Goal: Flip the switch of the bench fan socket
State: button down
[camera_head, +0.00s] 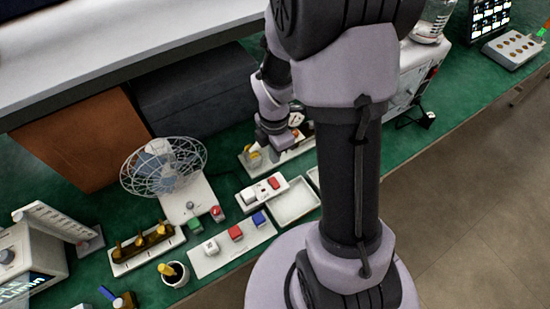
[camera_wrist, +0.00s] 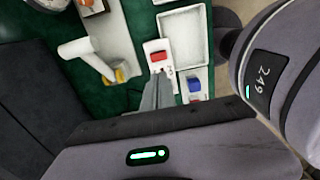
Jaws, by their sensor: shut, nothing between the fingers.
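A white socket block (camera_head: 262,191) with a red rocker switch (camera_head: 274,183) lies on the green bench, right of the wire-caged bench fan (camera_head: 164,166). I see no readable label tying it to the fan. In the wrist view the socket block (camera_wrist: 158,46) shows its red switch (camera_wrist: 158,57) just beyond my gripper (camera_wrist: 159,76). The fingers are shut together and empty, and they cover the block's near part. Whether the tips touch it I cannot tell. In the head view my fingers cannot be made out clearly.
A white strip (camera_head: 235,245) with white, red and blue blocks lies in front of the socket. An empty white tray (camera_head: 292,216) sits to its right. A rack with brass parts (camera_head: 148,259) and a white cup (camera_head: 168,280) stand at left front.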

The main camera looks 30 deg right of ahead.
aim_at(272, 180)
jog(key=shift+w+a+r, duration=0.1)
jog(key=f+b, duration=0.3)
jog(key=f, duration=0.1)
jog(key=w+f+b, duration=0.1)
jog(key=f+b, duration=0.3)
jog(key=f, duration=0.1)
jog(key=f+b, duration=0.3)
jog(key=f, duration=0.2)
jog(key=shift+w, duration=0.2)
jog(key=shift+f, duration=0.2)
dwell(0.4)
jog(key=shift+s+r, duration=0.25)
jog(key=shift+s, duration=0.5)
